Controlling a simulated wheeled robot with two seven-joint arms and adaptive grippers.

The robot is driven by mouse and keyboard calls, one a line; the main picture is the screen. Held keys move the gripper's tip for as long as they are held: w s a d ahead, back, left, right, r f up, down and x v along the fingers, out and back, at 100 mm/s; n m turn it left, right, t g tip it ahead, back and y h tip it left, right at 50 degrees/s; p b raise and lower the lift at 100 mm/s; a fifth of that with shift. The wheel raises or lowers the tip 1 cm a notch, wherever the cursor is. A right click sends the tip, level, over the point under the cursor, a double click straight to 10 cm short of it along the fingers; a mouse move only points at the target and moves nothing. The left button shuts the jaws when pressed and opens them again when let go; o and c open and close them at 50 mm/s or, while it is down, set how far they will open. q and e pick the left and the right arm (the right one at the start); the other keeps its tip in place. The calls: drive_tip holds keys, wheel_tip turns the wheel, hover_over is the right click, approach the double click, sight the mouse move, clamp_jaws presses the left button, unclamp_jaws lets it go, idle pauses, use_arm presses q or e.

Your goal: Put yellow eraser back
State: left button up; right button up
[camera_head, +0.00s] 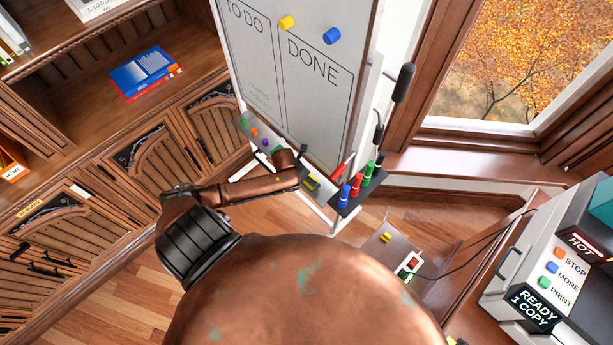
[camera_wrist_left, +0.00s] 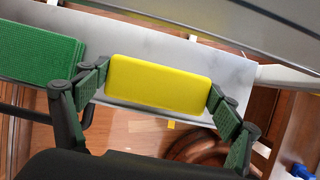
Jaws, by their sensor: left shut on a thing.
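The yellow eraser (camera_wrist_left: 160,83) is a rounded yellow block between the two green-padded fingers of my left gripper (camera_wrist_left: 158,96) in the left wrist view. The gripper is shut on its two ends. The eraser lies over the pale tray (camera_wrist_left: 130,40); I cannot tell whether it touches it. My right gripper is not in view.
A green ridged block (camera_wrist_left: 38,58) lies on the tray left of the eraser. A marker holder (camera_head: 352,199) with upright markers stands just right of my gripper. The whiteboard (camera_head: 300,85) rises behind. A yellow piece (camera_head: 386,238) lies on a lower surface.

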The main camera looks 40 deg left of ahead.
use_arm(q)
drive_tip(key=o, duration=1)
drive_tip(key=shift+o, duration=0.8)
drive_tip(key=shift+s+r, duration=0.1)
drive_tip(key=shift+r, duration=0.25)
drive_tip(key=p+v, duration=0.2)
drive_tip(key=v, duration=0.9)
